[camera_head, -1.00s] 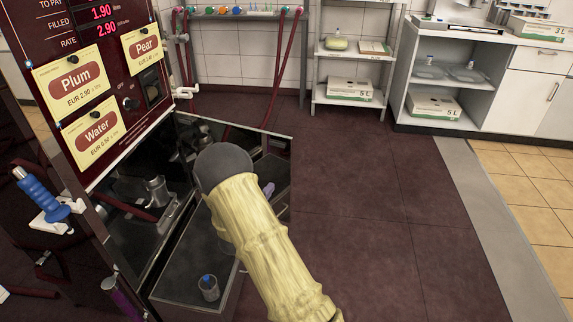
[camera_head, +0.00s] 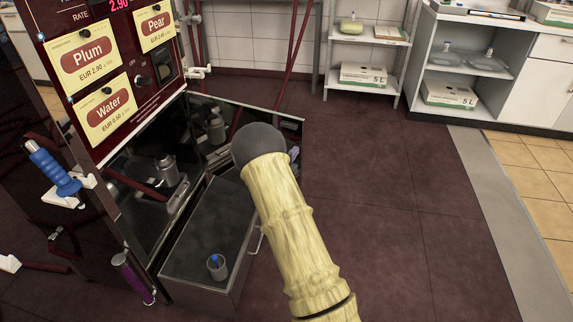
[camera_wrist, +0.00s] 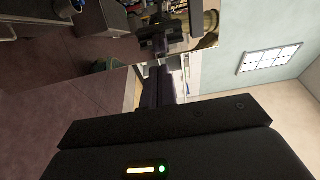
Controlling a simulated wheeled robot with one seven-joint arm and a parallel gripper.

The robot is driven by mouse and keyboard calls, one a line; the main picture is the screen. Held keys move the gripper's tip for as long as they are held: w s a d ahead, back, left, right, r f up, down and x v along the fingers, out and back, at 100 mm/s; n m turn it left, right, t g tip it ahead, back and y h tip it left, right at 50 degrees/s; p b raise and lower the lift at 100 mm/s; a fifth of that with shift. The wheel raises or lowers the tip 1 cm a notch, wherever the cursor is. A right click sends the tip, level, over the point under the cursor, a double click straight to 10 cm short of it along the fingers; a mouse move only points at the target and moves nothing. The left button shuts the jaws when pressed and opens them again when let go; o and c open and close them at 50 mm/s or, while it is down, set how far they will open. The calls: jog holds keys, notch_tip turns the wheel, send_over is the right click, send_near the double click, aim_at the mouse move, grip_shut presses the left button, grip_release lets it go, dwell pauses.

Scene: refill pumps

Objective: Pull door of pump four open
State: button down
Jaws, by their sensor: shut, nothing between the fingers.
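The dark red pump cabinet (camera_head: 140,75) stands at the left in the head view, with Plum, Pear and Water labels; no pump number is readable. A dark glossy door panel (camera_head: 285,125) stands out to the right from below the labels. It is partly behind my arm. My gripper is hidden behind my arm in the head view. In the wrist view its dark fingers (camera_wrist: 162,88) are shut and empty, close to a shiny panel (camera_wrist: 185,50) that reflects them. Contact cannot be told.
A blue-handled nozzle (camera_head: 52,170) and a purple one (camera_head: 130,275) hang at the cabinet's left side. A shelf rack (camera_head: 363,60) and a white counter (camera_head: 480,75) stand at the back. The dark tiled floor (camera_head: 400,210) at the right is clear.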

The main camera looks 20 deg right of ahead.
aim_at(302, 143)
jog(key=shift+x, duration=1.9)
jog(key=shift+b, duration=0.3)
